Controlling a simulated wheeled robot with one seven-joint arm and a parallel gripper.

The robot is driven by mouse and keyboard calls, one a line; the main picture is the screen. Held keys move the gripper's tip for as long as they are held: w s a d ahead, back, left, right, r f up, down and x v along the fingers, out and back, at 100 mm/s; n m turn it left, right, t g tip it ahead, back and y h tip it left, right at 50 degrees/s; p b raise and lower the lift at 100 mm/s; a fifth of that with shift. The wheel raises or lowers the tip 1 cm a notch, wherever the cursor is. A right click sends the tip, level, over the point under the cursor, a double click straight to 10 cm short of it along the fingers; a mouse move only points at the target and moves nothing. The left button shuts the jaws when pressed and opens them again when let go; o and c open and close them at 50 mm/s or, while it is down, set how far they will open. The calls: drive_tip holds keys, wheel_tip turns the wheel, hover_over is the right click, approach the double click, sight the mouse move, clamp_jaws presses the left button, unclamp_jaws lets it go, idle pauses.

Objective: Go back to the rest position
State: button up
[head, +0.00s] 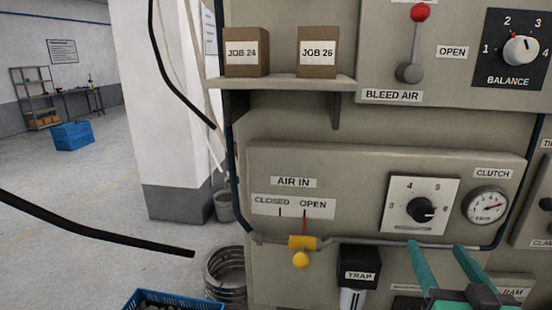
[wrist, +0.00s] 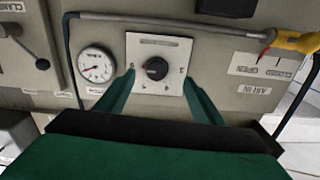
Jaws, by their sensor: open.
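My gripper (head: 436,262) has two green fingers and shows at the lower right in the head view. It is open and empty, with its fingers pointing at the panel below the black clutch knob (head: 420,210). In the wrist view my gripper (wrist: 158,90) has its fingers spread on either side of the knob (wrist: 156,68), which sits on a white dial plate. I cannot tell how far the fingertips are from the panel.
A round clutch gauge (head: 486,205) is right of the knob. A yellow air valve (head: 303,243) and black trap (head: 359,265) are to its left. A shelf (head: 285,83) holds two boxes. A blue crate (head: 185,300) and coils (head: 225,272) stand lower left. The floor at left is open.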

drive_tip(key=s+a+f+m, duration=0.1)
drive_tip(key=a+f, duration=0.5)
drive_tip(key=f, duration=0.4)
drive_tip(key=a+f+m+g, duration=0.1)
drive_tip(key=a+f, duration=0.5)
drive_tip(key=f, duration=0.4)
drive_tip(key=s+a+f+m, duration=0.1)
drive_tip(key=a+f, duration=0.5)
drive_tip(key=f, duration=0.5)
drive_tip(key=s+a+f+n+y, duration=0.1)
drive_tip(key=s+a+f+n, duration=0.1)
drive_tip(key=s+a+f, duration=0.75)
drive_tip(key=s+a+n+y, duration=0.1)
drive_tip(key=s+a, duration=0.1)
drive_tip(key=s, duration=0.3)
drive_tip(key=s+a+r+n+y, duration=0.1)
drive_tip(key=s+a, duration=0.1)
drive_tip(key=s, duration=0.3)
drive_tip(key=s+a+n+g+y, duration=0.1)
drive_tip(key=s+a+n, duration=0.1)
drive_tip(key=s, duration=0.4)
drive_tip(key=shift+a+r, duration=0.35)
drive_tip(key=shift+a, duration=0.2)
drive_tip(key=shift+s+d, duration=0.1)
drive_tip(key=shift+s, duration=0.05)
